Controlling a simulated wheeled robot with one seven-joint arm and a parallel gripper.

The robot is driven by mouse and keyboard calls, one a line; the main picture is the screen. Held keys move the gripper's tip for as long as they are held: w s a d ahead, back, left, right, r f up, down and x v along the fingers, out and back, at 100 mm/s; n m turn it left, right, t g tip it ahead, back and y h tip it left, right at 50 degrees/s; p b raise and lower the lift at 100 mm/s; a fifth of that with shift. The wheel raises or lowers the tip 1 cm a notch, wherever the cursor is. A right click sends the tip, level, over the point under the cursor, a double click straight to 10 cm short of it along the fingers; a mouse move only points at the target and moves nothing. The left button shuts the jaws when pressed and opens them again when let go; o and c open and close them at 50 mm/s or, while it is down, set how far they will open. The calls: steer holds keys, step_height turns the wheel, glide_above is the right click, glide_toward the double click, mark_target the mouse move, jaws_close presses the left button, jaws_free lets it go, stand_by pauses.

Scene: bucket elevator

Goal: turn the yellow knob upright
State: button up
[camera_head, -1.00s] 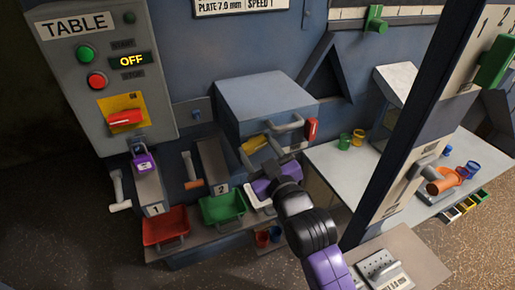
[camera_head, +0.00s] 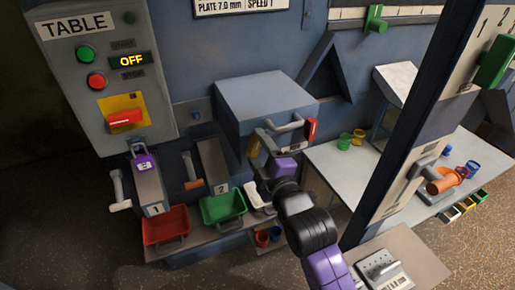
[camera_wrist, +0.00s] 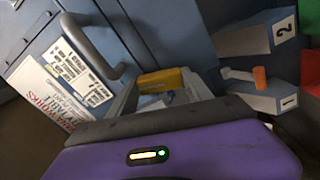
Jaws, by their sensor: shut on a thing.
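The yellow knob (camera_head: 254,146) is on the front of the blue-grey box in the middle. In the head view it looks roughly upright, partly covered by my gripper (camera_head: 258,141). In the wrist view the yellow knob (camera_wrist: 172,78) shows between the grey fingers of my gripper (camera_wrist: 170,88), which are shut on it. My gripper's purple body hides the lower part of the wrist view.
A grey bar handle (camera_head: 285,126) and a red lever (camera_head: 311,129) are close to the right of my gripper. A green tray (camera_head: 222,209) and a red tray (camera_head: 165,226) stand below left. The panel (camera_head: 100,70) reads OFF.

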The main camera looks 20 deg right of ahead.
steer(key=shift+n, duration=1.7)
steer(key=shift+f, duration=0.1)
steer(key=o, duration=1.4)
steer(key=shift+c, duration=0.2)
steer(key=shift+s, duration=0.15)
steer(key=s+b, duration=0.1)
steer(key=s, duration=0.6)
steer(key=shift+s+b, duration=0.3)
steer(key=shift+b, duration=0.1)
